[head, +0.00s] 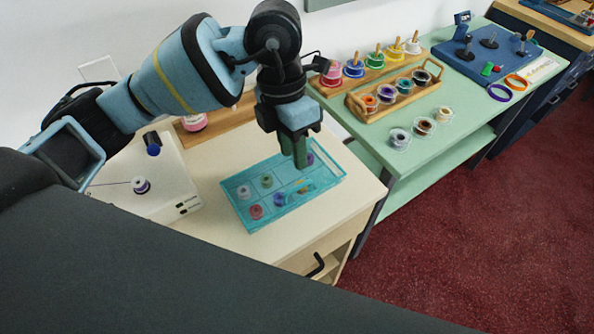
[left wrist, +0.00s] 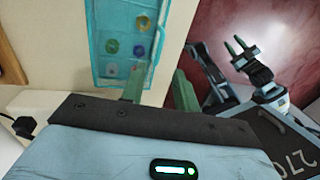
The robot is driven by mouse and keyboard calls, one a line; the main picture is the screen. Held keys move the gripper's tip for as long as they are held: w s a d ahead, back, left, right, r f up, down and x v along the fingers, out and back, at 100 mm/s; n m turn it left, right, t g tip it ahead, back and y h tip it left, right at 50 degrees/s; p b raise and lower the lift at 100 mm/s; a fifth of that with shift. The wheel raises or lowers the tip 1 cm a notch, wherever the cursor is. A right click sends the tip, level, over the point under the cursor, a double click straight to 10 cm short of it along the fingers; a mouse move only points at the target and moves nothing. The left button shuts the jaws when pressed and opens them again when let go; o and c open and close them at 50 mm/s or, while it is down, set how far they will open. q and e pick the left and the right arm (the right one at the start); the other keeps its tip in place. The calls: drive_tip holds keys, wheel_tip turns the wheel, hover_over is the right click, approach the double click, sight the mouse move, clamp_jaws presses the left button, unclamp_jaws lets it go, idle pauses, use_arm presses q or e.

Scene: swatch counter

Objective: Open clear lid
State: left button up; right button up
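A translucent teal box (head: 240,208) with several coloured spools in compartments sits on the pale wooden counter. Its clear cover is hard to make out, and I cannot tell how it lies. My left gripper (head: 300,163) points down over the right part of the box, its fingers overlapping it in view; contact cannot be judged. In the left wrist view the left fingers (left wrist: 158,88) are apart with nothing between them, and the box (left wrist: 101,45) lies beyond them. My right gripper (left wrist: 234,43) shows in the left wrist view, fingers slightly apart and empty, off the counter over the red floor.
A white machine (head: 165,190) with a spool stands left of the box. A green table (head: 455,100) at the right holds a wooden spool carrier (head: 365,112), loose spools and a blue stand (head: 490,55). A black drawer handle (head: 316,266) is on the counter's front.

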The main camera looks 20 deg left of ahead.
sight(298, 186)
use_arm(q)
drive_tip(key=f, duration=0.4)
drive_tip(key=d+f, duration=0.1)
drive_tip(key=f, duration=0.2)
drive_tip(key=shift+s, duration=0.35)
clamp_jaws()
